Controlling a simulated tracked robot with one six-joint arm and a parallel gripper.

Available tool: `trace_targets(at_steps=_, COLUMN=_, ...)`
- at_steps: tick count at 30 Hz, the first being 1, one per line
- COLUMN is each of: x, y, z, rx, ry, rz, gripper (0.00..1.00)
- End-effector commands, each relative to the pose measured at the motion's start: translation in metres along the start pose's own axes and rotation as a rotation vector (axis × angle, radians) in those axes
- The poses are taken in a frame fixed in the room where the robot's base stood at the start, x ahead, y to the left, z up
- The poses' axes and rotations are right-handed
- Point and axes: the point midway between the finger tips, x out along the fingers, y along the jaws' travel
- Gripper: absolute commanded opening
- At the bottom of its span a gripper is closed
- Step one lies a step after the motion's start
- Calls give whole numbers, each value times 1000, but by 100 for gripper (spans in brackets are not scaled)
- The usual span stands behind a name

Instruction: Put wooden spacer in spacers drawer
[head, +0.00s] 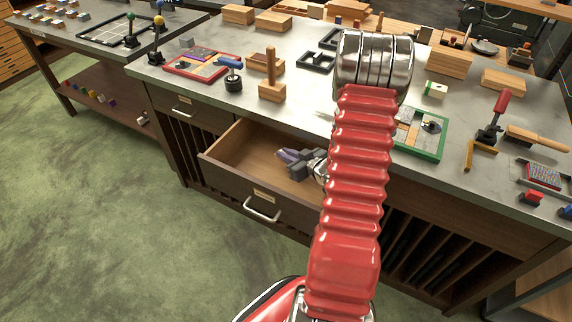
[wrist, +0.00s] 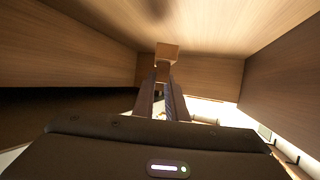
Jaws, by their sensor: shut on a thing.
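The open drawer (head: 232,186) sticks out of the bench front, with a metal handle and a small label that I cannot read. My gripper (head: 282,155) is inside the drawer opening, low and toward its right part in the head view. In the wrist view my gripper (wrist: 165,78) is shut on the wooden spacer (wrist: 166,50), a small pale block at the fingertips. The drawer's wooden walls (wrist: 85,55) surround it in the wrist view. I cannot tell whether the spacer touches the drawer floor. The spacer is hidden in the head view.
The bench top (head: 200,103) carries wooden blocks, a red-framed tray (head: 178,66), a wooden stand (head: 271,85) and a green-framed tray (head: 428,153). A shut drawer (head: 185,104) is above left. The visible left part of the open drawer is empty.

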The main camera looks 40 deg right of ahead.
Motion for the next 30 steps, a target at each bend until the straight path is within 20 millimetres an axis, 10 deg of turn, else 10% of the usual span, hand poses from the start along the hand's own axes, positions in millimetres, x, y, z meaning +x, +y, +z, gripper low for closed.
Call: trace_targets(at_steps=30, x=18, y=1, z=42, rx=-2, ry=2, rz=2, gripper=0)
